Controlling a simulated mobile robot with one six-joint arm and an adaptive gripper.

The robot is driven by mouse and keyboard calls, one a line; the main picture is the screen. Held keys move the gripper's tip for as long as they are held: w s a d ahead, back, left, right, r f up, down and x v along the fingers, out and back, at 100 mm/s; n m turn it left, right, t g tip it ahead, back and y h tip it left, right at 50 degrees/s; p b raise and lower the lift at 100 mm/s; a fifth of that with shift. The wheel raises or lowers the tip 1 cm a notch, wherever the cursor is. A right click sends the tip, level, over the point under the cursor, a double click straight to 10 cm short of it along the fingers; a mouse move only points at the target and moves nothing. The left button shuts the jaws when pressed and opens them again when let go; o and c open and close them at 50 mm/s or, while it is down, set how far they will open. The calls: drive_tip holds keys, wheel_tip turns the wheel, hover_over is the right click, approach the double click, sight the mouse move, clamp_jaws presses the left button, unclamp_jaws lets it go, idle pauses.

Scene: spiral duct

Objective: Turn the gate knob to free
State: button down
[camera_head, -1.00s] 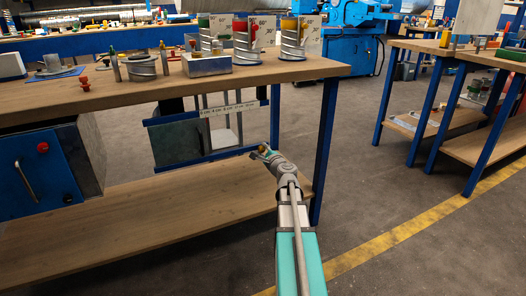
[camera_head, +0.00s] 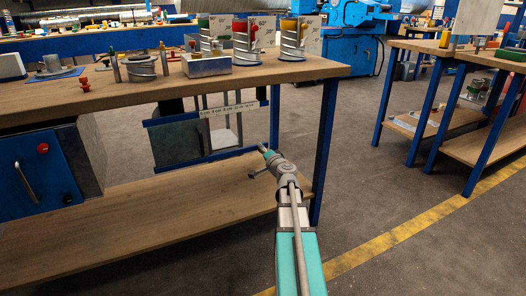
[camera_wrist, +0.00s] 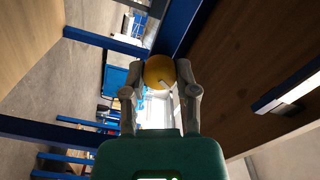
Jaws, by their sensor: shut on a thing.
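The gate knob (camera_wrist: 158,71) is a round yellow-orange knob with a short white mark on its face. In the wrist view it sits between the two fingertips of my gripper (camera_wrist: 161,67), which are shut on it. In the head view my gripper (camera_head: 261,160) is under the near bench's top, just right of the grey gate box. The knob is hidden there by my gripper and wrist. The gate box has a grey panel (camera_head: 175,143), blue rails and a pale marked strip (camera_head: 229,109) on its upper edge.
The bench top (camera_head: 120,91) is above my gripper, and a blue bench leg (camera_head: 325,150) stands close on its right. The lower shelf (camera_head: 150,205) is mostly bare. A blue cabinet (camera_head: 38,170) is at left. The floor aisle at right is clear.

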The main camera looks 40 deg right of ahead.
drive_tip(key=n, duration=0.4)
drive_tip(key=shift+n, duration=0.4)
drive_tip(key=shift+c, duration=1.9)
unclamp_jaws()
drive_tip(key=shift+s, duration=0.1)
drive_tip(key=v, duration=1.2)
